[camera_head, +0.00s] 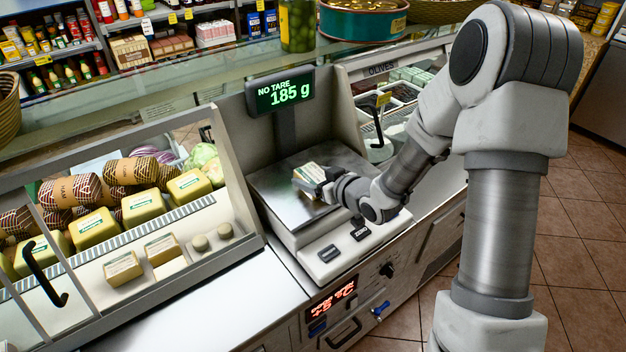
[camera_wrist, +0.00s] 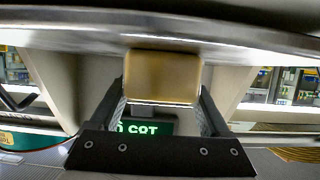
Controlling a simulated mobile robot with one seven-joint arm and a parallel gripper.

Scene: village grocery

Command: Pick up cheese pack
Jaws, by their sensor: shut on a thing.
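A cheese pack (camera_head: 309,175), pale with a green-and-white label, is at the metal weighing plate (camera_head: 283,206) of the scale. My gripper (camera_head: 325,184) is shut on it from the front right. In the wrist view the pack (camera_wrist: 162,77) shows as a blurred yellowish block between the two fingers of my gripper (camera_wrist: 162,100). The plate's edge runs across the top of that view, against the pack. Whether the pack rests on the plate or is just clear of it, I cannot tell. The scale display (camera_head: 284,93) reads "NO TARE 185 g".
A glass-fronted case (camera_head: 120,215) with cheeses and sausages stands left of the scale. An olive case (camera_head: 400,85) is on the right. A jar (camera_head: 298,25) and a green tin (camera_head: 362,20) stand on the shelf behind. The steel counter (camera_head: 200,310) at front left is clear.

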